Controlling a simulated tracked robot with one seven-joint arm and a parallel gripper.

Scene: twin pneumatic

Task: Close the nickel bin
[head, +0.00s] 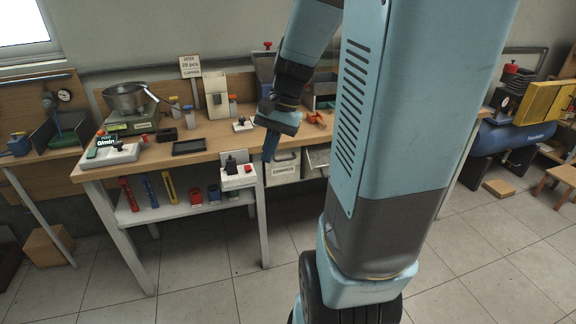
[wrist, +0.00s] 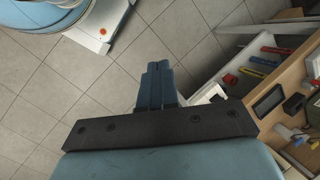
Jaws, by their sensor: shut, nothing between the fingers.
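My gripper (head: 270,146) is shut and empty, pointing down in front of the workbench's front edge. Its blue fingers (wrist: 157,84) also show pressed together in the wrist view, with floor tiles behind them. Under the bench top, just right of my gripper, is a pale bin front (head: 284,167) with a label too small to read surely. A second pale bin (head: 317,158) is beside it, partly hidden by my arm. I cannot tell which one is the nickel bin, or how far either is open.
The wooden workbench (head: 218,134) carries a scale with a metal bowl (head: 125,97), a black tray (head: 189,147) and small parts. A lower shelf (head: 150,208) holds coloured items. A blue compressor (head: 500,137) stands at right. The tiled floor before the bench is clear.

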